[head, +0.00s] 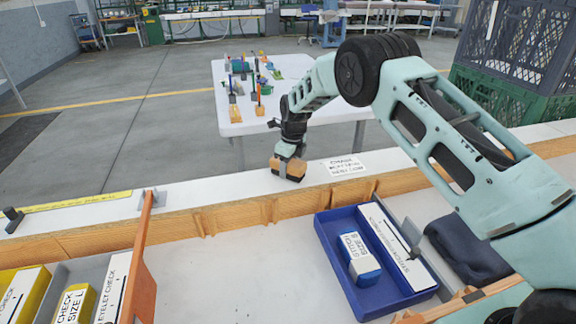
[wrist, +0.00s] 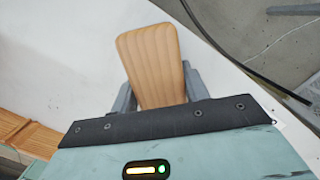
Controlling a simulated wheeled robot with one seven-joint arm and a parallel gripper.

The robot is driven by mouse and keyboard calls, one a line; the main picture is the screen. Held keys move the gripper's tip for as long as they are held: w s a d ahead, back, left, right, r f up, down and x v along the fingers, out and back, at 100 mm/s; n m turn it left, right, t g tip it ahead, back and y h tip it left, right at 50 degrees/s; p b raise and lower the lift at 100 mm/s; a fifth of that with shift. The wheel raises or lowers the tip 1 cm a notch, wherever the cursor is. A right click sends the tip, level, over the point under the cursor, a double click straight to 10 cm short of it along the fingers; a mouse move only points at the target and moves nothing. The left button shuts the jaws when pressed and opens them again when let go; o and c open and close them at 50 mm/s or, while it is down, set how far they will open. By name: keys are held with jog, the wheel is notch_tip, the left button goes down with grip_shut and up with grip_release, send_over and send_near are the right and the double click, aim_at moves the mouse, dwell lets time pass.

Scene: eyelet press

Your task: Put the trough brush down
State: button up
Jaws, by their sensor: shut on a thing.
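The trough brush (head: 292,166) has a wooden back and a dark underside. My gripper (head: 284,168) is shut on it, low over the white ledge (head: 235,187) behind the wooden rail. I cannot tell whether the brush touches the ledge. In the wrist view the brush's pale wooden back (wrist: 150,58) sticks out between the two grey fingers (wrist: 158,92). The brush's underside is hidden there.
A paper label (head: 345,166) lies on the ledge just right of the brush. In front are a blue tray (head: 330,262) with labelled boxes and an orange divider (head: 140,262). A white table (head: 222,115) with several tools stands behind.

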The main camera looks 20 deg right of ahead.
jog(key=shift+f, duration=0.25)
jog(key=o, duration=1.3)
